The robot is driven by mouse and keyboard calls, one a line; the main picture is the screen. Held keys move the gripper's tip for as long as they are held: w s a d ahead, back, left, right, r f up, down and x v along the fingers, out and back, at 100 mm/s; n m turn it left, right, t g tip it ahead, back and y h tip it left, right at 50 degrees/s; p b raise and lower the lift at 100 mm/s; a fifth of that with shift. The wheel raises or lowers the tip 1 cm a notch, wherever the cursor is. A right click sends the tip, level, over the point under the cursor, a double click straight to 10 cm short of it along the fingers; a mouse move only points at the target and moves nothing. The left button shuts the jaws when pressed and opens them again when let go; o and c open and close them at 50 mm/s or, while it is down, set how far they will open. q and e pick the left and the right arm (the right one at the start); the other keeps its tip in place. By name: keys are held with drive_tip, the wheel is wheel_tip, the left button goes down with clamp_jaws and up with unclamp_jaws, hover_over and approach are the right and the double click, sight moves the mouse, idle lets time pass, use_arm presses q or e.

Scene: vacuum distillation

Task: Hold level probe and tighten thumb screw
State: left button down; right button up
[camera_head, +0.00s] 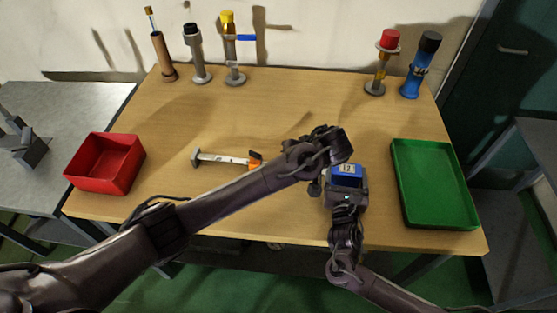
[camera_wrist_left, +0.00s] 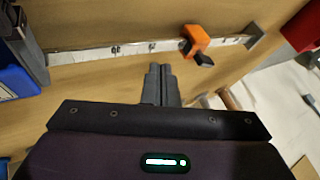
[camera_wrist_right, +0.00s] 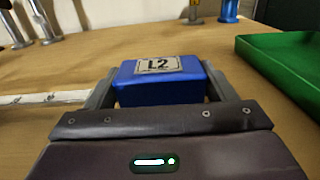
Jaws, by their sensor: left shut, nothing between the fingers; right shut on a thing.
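A blue block marked L2 (camera_head: 345,172) sits between the fingers of my right gripper (camera_wrist_right: 158,88), which is shut on it near the table's front right. A pale marked bar (camera_head: 222,158) lies left of it, with a grey end plate and an orange piece (camera_head: 255,160). In the left wrist view the orange piece (camera_wrist_left: 195,40) has a dark knob-like part; I cannot tell whether it is the thumb screw. My left gripper (camera_wrist_left: 160,85) is shut and empty, apart from the bar in that picture. In the head view my left arm hides the bar's right part, so its join to the block is unclear.
A red bin (camera_head: 105,163) stands at the table's left and a green tray (camera_head: 432,185) at the right. Several upright stands with coloured tops, including a blue one (camera_head: 420,66), line the back edge. The table's middle (camera_head: 285,110) is clear.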

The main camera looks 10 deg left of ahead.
use_arm(q)
drive_tip(key=v, duration=0.5)
wheel_tip(320, 180, up, 4)
drive_tip(key=n+g+h, duration=0.5)
drive_tip(key=n+h, duration=0.2)
drive_tip(key=n, duration=0.6)
hover_over(233, 161)
drive_tip(key=w, duration=0.2)
drive_tip(key=s+a+f+n+h, duration=0.2)
drive_tip(key=a+f+n+h, duration=0.1)
drive_tip(key=a+n, duration=0.15)
drive_tip(key=shift+m, duration=0.45)
drive_tip(key=x, duration=1)
drive_tip(key=shift+a+f, duration=0.1)
drive_tip(key=shift+d, duration=1.9)
